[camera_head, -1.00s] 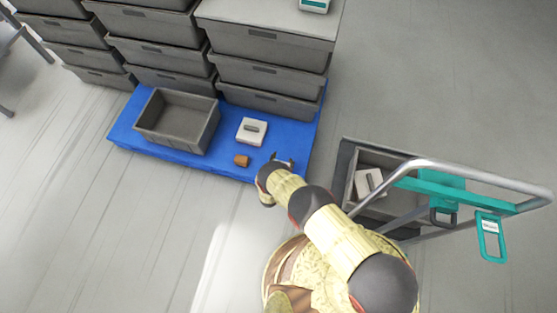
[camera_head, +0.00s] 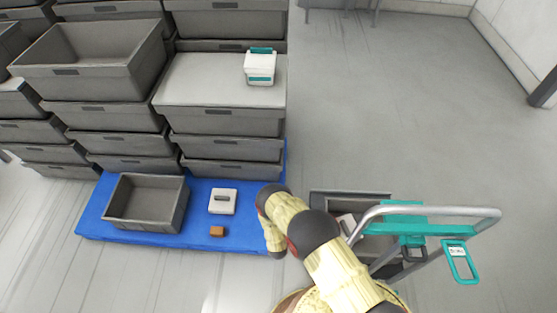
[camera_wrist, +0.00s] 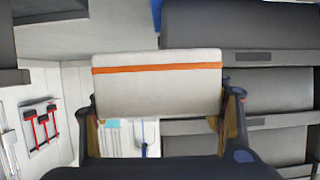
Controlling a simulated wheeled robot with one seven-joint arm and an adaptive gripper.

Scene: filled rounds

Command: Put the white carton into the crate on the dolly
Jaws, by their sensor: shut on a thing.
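A white carton with an orange stripe (camera_wrist: 157,100) fills the middle of the wrist view. My gripper (camera_wrist: 160,115) is shut on it, with one finger at each side. In the head view I cannot make out the gripper or this carton; my arm hides that area. The grey crate (camera_head: 350,193) on the dolly stands right of my arm, partly covered by the arm and the dolly's handle (camera_head: 430,211). A white item with a grey part (camera_head: 346,222) lies in the crate.
Stacked grey crates (camera_head: 225,122) stand at the back left, with a white-and-teal box (camera_head: 260,70) on top. A blue platform (camera_head: 190,238) holds an empty grey bin (camera_head: 112,208), a white box (camera_head: 223,208) and a small brown block (camera_head: 217,231). Floor behind the dolly is clear.

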